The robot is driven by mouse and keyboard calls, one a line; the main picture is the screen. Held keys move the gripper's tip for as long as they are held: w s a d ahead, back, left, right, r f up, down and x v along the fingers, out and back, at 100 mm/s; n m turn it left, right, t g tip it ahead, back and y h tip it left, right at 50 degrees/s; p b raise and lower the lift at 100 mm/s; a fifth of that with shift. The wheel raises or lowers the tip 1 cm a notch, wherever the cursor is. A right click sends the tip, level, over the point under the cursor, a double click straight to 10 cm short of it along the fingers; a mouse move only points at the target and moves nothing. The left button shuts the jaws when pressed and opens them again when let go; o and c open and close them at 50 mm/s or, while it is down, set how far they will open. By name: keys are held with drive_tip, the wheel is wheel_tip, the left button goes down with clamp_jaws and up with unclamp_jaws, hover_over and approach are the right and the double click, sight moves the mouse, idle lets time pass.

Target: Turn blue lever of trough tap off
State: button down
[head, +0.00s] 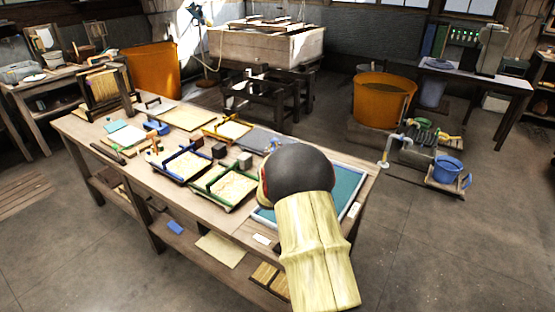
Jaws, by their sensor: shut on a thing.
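A pale pipe fitting (386,150) stands on the floor side at right, near low dark troughs or trays and a blue bucket (448,169). A small blue-grey upright piece (275,144) also shows at the back edge of the workbench, just left of my arm. I cannot tell which is the trough tap, and no blue lever can be made out clearly. My arm, with a dark rounded joint and a pale ridged link, reaches over the bench's right end. My gripper is not in view; whatever it touches is hidden.
The long wooden workbench (75,125) carries several framed moulds and a teal-bottomed tray (348,183) partly behind my arm. Orange tubs (384,98) stand behind. A side table (470,75) is at the back right. The floor in front at right is clear.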

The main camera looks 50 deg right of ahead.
drive_tip(key=shift+s+d+r+b, duration=0.1)
drive_tip(key=shift+b, duration=0.3)
drive_tip(key=c, duration=1.6)
unclamp_jaws()
drive_tip(key=shift+o, duration=0.2)
drive_tip(key=v, duration=1.2)
